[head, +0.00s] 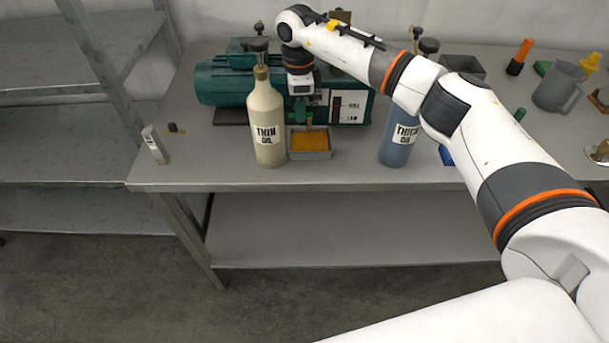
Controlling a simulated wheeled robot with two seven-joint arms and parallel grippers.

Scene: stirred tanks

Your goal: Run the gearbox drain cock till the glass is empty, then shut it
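The green gearbox unit (222,82) sits at the back of the bench, with its motor end at the left. A pale panel with dark and red marks (349,106) is on its front; I cannot make out a level in a glass there. My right gripper (301,108) points down at the gearbox's front, just above a small grey tray (311,156) holding amber liquid. The drain cock is mostly hidden by the gripper; I cannot tell whether they touch or whether the fingers are open. My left gripper is out of view.
A cream THIN OIL bottle (266,112) stands close left of the tray. A blue THICK OIL bottle (396,150) stands right, partly behind my arm. A grey jug (558,88) is far right. A small white block (154,143) is near the bench's left end. The front bench strip (225,178) is clear.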

